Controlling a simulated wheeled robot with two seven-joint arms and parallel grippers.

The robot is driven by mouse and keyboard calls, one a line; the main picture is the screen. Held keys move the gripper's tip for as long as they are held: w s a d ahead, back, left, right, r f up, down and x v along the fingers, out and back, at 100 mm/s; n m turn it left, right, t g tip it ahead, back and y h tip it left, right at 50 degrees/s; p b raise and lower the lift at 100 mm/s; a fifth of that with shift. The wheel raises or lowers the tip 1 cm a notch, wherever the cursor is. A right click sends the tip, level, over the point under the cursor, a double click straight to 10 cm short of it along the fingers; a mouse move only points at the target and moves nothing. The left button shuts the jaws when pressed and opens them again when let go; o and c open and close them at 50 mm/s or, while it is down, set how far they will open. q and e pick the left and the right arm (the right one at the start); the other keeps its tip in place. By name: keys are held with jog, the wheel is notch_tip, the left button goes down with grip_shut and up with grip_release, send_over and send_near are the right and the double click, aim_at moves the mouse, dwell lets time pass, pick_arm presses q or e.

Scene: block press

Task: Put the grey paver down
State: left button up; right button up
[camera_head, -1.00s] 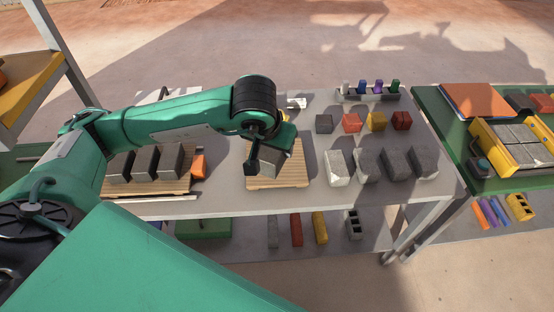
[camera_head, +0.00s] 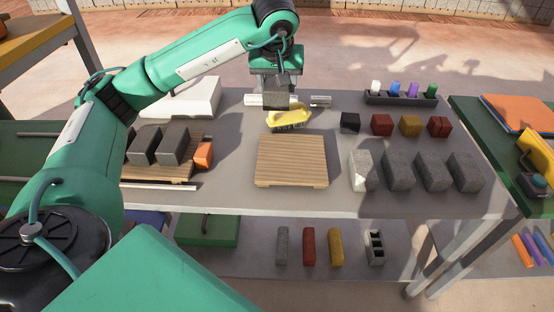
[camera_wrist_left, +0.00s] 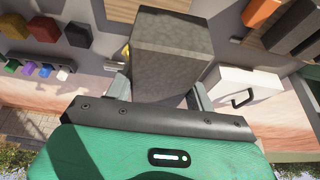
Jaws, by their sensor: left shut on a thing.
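My left gripper (camera_head: 277,80) is shut on a grey paver (camera_head: 276,96). The left wrist view shows the paver (camera_wrist_left: 172,52) large between the two fingers (camera_wrist_left: 160,92). The wooden board (camera_head: 291,161) at the table's front middle is bare. Two dark pavers (camera_head: 174,143) stand on another wooden board (camera_head: 158,171) at the left. My right gripper is not in view.
The yellow brush (camera_head: 289,119) lies behind the bare board. Several grey blocks (camera_head: 399,171) stand in a row on the right, with small coloured cubes (camera_head: 382,125) behind them. An orange block (camera_head: 203,154) sits by the left board. A white box (camera_head: 195,98) is at the back left.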

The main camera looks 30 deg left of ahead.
pick_arm(q)
notch_tip(320, 180, down, 16)
jog(key=shift+f, duration=0.2)
notch_tip(320, 180, down, 3)
jog(key=shift+f+p, duration=0.15)
jog(key=shift+p, duration=0.15)
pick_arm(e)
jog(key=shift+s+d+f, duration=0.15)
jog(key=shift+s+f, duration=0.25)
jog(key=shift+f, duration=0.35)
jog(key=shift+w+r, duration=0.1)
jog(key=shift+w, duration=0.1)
pick_arm(q)
jog(key=o, duration=1.5)
jog(key=shift+f, duration=0.1)
jog(key=shift+o, duration=0.6)
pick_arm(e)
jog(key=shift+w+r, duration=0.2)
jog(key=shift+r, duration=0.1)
